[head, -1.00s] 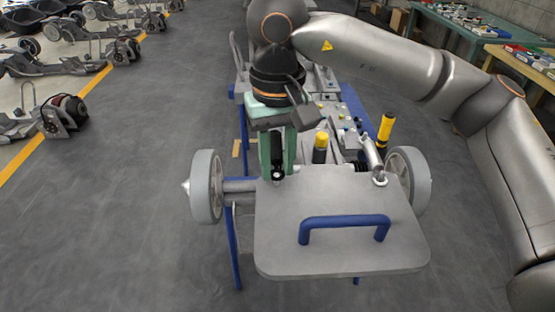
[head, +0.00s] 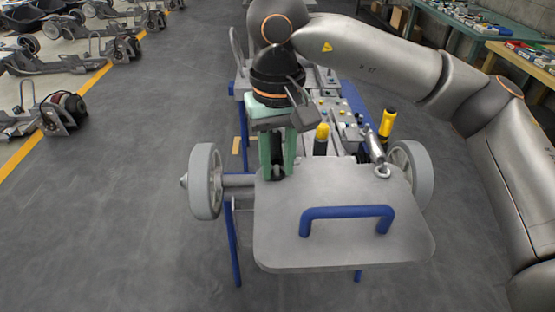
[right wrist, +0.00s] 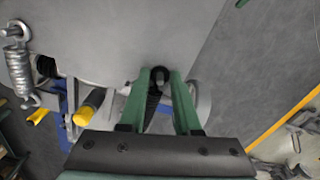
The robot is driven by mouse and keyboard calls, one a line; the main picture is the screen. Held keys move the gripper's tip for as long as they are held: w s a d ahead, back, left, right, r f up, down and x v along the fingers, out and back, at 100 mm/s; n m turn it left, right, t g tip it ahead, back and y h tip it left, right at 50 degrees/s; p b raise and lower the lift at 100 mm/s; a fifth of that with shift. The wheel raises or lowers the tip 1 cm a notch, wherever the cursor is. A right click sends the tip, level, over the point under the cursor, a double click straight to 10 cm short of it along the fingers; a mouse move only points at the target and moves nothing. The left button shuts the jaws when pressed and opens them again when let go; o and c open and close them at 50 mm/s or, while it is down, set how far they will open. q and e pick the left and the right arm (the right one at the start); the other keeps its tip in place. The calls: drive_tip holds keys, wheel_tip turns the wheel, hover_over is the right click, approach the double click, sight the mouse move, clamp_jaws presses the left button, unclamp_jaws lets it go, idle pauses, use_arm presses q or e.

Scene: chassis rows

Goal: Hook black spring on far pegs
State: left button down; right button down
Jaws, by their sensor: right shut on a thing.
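My right gripper (head: 277,172) is shut on the black spring (right wrist: 155,98), which runs between the green fingers in the right wrist view. The fingers point down at the far left corner of the grey plate (head: 330,190). The spring's dark end loop shows at the fingertips, over the plate's edge; whether it sits on a peg I cannot tell. In the head view the fingers mostly hide the spring. A silver spring (head: 376,150) is at the plate's far right corner, with its ring end on the plate; it also shows in the right wrist view (right wrist: 17,62). My left gripper is out of view.
A blue handle (head: 347,214) rises from the plate. Grey wheels flank it at left (head: 206,181) and right (head: 412,172). Yellow-topped tools (head: 321,138) (head: 388,122) stand behind the plate. The floor to the left is clear, with other chassis (head: 60,62) farther off.

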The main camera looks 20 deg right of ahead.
drive_tip(key=c, duration=0.5)
unclamp_jaws()
wheel_tip(320, 180, up, 12)
drive_tip(key=shift+r+p, duration=0.25)
drive_tip(key=shift+p, duration=0.5)
